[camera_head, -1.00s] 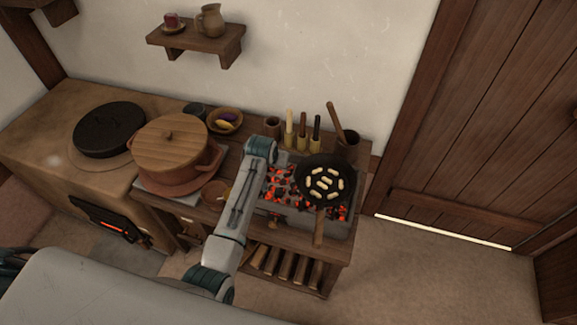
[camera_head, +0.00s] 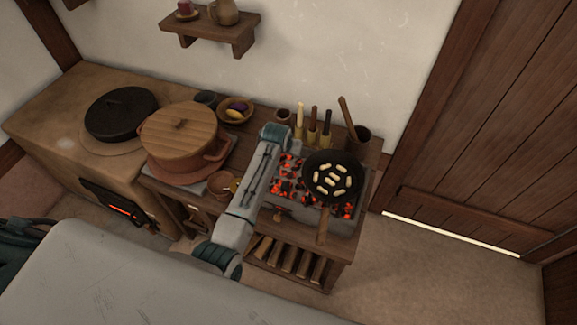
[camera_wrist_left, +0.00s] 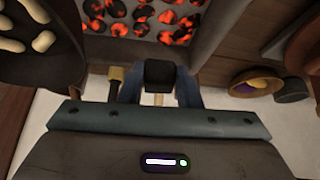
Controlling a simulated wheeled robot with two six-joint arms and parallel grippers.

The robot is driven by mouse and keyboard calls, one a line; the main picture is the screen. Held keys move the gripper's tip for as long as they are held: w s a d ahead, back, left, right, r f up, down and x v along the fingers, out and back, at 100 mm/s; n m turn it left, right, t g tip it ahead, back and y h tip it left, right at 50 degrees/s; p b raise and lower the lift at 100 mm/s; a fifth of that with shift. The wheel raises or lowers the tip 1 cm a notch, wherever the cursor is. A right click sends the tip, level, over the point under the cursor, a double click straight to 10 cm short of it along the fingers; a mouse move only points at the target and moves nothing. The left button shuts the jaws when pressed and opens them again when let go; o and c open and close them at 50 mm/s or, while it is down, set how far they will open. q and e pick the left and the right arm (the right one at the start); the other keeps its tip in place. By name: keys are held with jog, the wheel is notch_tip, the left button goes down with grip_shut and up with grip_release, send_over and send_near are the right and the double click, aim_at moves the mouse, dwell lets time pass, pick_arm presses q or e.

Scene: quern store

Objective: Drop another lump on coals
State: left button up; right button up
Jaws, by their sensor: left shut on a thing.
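My left gripper (camera_wrist_left: 160,72) is shut on a dark, blocky lump (camera_wrist_left: 160,73) in the left wrist view. The glowing coals (camera_wrist_left: 150,18) lie in a stone-sided brazier at the top of that view, apart from the lump in the picture. In the head view the coals (camera_head: 290,187) glow orange under and beside a black pan. My left arm reaches over the bench just left of the brazier (camera_head: 318,217) there and hides its own gripper and the lump. My right gripper is in neither view.
The black pan (camera_head: 333,196) with several pale pieces sits over the coals, handle toward me. Upright tools (camera_head: 313,125) and a cup stand behind. A lidded pot (camera_head: 180,140) and a small bowl (camera_head: 236,110) stand left. Logs (camera_head: 288,258) lie below.

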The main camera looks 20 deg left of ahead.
pick_arm(q)
jog(key=o, duration=1)
jog(key=shift+o, duration=0.2)
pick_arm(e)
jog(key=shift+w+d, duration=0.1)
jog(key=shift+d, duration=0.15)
pick_arm(q)
jog(key=shift+s+r, duration=0.1)
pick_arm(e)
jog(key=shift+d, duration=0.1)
